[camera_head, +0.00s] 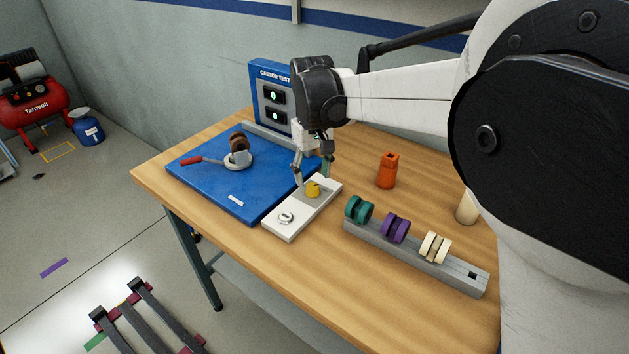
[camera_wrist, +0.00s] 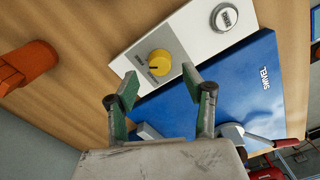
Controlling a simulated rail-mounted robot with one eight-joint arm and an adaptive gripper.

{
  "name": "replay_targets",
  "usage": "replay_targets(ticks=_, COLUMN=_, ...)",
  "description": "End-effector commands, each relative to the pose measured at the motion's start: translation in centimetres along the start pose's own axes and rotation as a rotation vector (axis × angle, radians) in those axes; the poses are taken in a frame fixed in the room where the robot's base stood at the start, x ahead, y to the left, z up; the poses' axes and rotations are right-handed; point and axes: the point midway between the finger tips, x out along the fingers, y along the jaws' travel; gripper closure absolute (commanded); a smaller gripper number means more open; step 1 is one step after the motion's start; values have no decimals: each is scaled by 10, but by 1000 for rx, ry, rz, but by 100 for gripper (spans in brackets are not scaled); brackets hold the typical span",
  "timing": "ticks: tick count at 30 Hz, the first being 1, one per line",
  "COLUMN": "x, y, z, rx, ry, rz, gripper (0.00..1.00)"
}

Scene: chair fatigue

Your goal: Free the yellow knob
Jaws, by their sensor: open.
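The yellow knob (camera_head: 313,189) stands on the white control panel (camera_head: 291,222) on the table, near a round silver button (camera_head: 286,217). The knob also shows in the wrist view (camera_wrist: 159,62), with a dark pointer line and small lettering on the panel beside it. My gripper (camera_head: 314,181) is open, with its green-padded fingers spread and nothing between them. In the wrist view my fingertips (camera_wrist: 157,87) are just short of the knob, which lies beyond the gap between them. I cannot tell whether either finger touches the panel.
A blue plate (camera_head: 215,190) with a red-handled clamp (camera_head: 200,160) and a brown wheel (camera_head: 239,142) lies left of the panel. A grey rack (camera_head: 410,255) with green, purple and cream wheels is at right. An orange bottle-like object (camera_head: 388,171) stands behind it. A blue display box (camera_head: 271,97) is at the back.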

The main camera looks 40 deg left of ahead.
Motion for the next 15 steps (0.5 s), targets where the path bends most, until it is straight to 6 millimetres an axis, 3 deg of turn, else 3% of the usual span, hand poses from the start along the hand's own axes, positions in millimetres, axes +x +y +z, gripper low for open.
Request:
replay_targets(ticks=6, x=-45, y=0, z=0, rx=0, ry=0, rz=0, gripper=54)
replay_targets(ticks=15, x=-80, y=0, z=0, rx=0, ry=0, rz=0, gripper=54)
